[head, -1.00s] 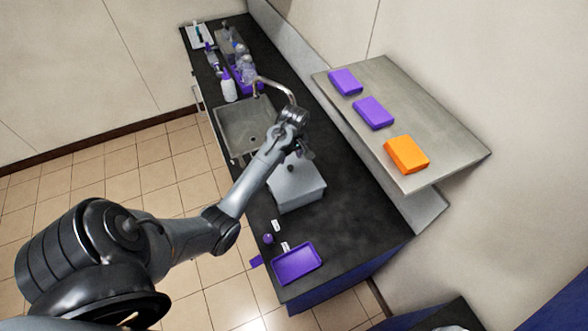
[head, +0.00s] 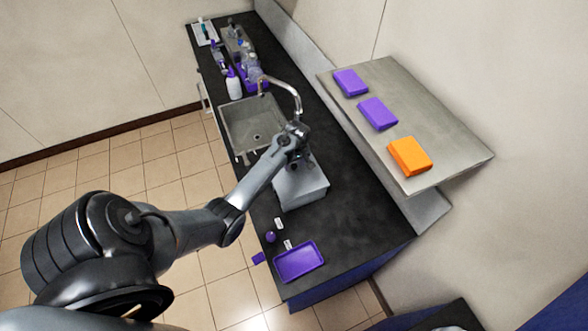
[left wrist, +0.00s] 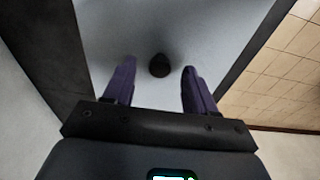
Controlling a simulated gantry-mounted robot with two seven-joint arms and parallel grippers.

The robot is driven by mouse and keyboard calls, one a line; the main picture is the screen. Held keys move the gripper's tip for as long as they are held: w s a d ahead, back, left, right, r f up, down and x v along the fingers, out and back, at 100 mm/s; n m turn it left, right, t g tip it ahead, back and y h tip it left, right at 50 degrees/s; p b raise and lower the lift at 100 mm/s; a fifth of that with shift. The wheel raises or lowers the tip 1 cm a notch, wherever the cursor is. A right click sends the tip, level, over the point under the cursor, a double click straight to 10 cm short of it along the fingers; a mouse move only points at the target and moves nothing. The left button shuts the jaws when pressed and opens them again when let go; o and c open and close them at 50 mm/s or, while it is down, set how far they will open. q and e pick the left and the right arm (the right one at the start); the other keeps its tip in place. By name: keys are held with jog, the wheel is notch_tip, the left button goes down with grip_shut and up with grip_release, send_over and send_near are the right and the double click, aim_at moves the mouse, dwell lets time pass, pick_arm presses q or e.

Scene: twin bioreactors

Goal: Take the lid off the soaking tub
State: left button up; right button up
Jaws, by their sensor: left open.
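The soaking tub (head: 301,192) is a grey box on the black counter, just on the near side of the sink. Its pale lid (left wrist: 215,35) fills the middle of the left wrist view, with a small dark round knob (left wrist: 159,66) on it. My left gripper (left wrist: 157,82) is open above the lid, its two purple-grey fingers on either side of the knob and apart from it in the picture. In the head view my left wrist (head: 290,145) hides the knob and part of the lid. My right gripper is not in view.
The sink (head: 252,122) and its curved tap (head: 297,95) are close beyond my left wrist. A purple tray (head: 298,262) lies at the counter's near end. A shelf (head: 445,160) at right holds purple and orange boxes. Bottles stand at the far end.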

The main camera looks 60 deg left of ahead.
pick_arm(q)
jog(key=shift+f, duration=0.5)
grip_shut()
jog(key=shift+r, duration=0.15)
